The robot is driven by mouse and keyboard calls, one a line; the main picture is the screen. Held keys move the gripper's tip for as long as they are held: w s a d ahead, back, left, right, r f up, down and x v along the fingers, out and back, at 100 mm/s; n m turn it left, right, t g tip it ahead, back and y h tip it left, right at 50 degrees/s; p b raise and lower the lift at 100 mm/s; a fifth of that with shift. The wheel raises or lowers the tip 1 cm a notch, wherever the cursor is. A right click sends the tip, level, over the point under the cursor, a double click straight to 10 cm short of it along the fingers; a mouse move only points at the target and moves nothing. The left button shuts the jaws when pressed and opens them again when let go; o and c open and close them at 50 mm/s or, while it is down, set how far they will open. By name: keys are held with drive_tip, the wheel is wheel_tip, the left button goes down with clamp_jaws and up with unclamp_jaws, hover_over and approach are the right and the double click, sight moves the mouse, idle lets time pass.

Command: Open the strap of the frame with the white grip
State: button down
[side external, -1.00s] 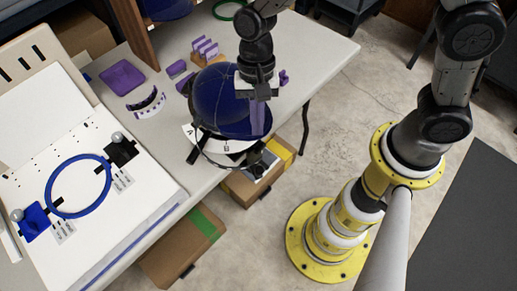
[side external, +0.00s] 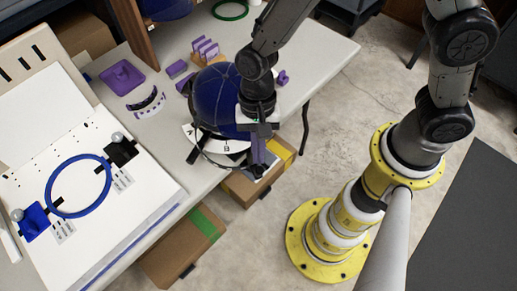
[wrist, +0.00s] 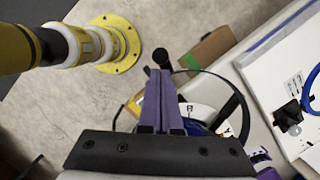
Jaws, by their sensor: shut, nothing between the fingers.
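A blue dome (side external: 215,90) stands near the table's front edge, with a white lettered plate (side external: 226,147) at its lower front. A thin dark hoop (side external: 205,160) curves out below the plate; it also arcs across the wrist view (wrist: 228,82). A dark bar lies beside the hoop on the left. My gripper (side external: 257,160) has purple fingers, shut and empty, pointing down at the right front of the dome and past the table edge. In the wrist view, a black knob (wrist: 161,57) shows just beyond the fingertips (wrist: 160,72); contact is unclear. I cannot make out a white grip or the strap's state.
A white board (side external: 110,225) with a blue ring (side external: 50,190) lies at the left. Purple pieces (side external: 122,75) and a purple-and-white curved piece (side external: 147,103) lie behind it. Cardboard boxes (side external: 182,250) stand below the table edge.

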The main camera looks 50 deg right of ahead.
drive_tip(key=w+a+m+t+y, duration=0.1)
drive_tip(key=a+m, duration=0.5)
drive_tip(key=a, duration=0.4)
drive_tip(key=shift+w+r+y, duration=0.15)
drive_tip(key=shift+w+y, duration=0.1)
drive_tip(key=shift+y, duration=0.15)
drive_tip(key=shift+d, duration=0.15)
idle(0.5)
